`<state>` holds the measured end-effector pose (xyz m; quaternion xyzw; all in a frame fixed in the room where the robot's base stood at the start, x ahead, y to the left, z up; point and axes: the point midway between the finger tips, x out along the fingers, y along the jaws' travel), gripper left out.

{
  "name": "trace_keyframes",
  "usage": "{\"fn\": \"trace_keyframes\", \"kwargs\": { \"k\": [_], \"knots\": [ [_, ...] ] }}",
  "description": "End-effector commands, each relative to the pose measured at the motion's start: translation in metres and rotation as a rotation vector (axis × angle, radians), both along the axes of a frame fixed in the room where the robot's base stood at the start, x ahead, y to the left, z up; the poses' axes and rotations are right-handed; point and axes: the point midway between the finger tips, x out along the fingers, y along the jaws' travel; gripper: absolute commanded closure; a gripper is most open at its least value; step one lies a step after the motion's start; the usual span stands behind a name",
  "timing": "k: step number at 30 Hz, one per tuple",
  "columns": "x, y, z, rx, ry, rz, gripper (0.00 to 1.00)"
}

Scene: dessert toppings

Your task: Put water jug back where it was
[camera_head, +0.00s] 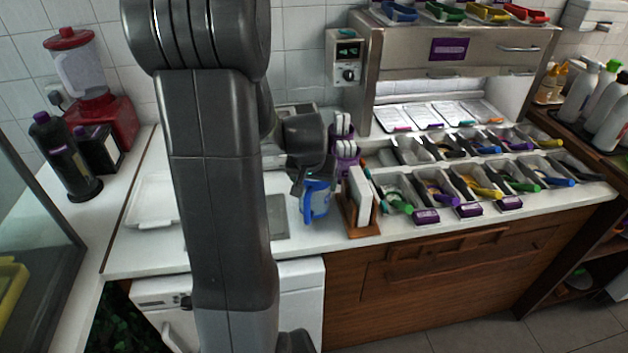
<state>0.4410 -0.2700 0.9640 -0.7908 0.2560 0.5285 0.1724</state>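A blue water jug (318,200) with its handle facing front stands or hangs over the white counter (350,240), left of the wooden holder. My gripper (308,182) is right at the jug's top, pointing down. The dark fingers are small and partly merge with the jug's rim, so I cannot tell whether they are closed on it. I cannot tell if the jug's base touches the counter. My arm hides much of the counter to the left of the jug.
A wooden holder with white cards (360,200) stands close on the jug's right, with a purple utensil cup (345,158) behind. Several topping trays (440,190) fill the right. A grey recessed plate (279,226) and a white tray (152,203) lie left. A red blender (103,117) stands far left.

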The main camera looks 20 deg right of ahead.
Motion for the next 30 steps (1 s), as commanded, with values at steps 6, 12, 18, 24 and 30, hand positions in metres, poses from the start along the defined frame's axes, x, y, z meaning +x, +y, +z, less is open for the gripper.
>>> {"fn": "trace_keyframes", "kwargs": {
  "k": [6,12,18,24,30],
  "knots": [
    [0.001,0.000,0.000,-0.002,-0.002,0.000,0.92],
    [0.001,0.000,-0.004,-0.002,-0.002,0.000,0.92],
    [0.001,0.000,-0.008,-0.002,-0.002,0.000,0.92],
    [0.001,0.000,-0.011,-0.002,-0.002,0.000,0.92],
    [0.000,0.000,-0.011,-0.001,-0.002,0.000,0.00]
  ]
}}
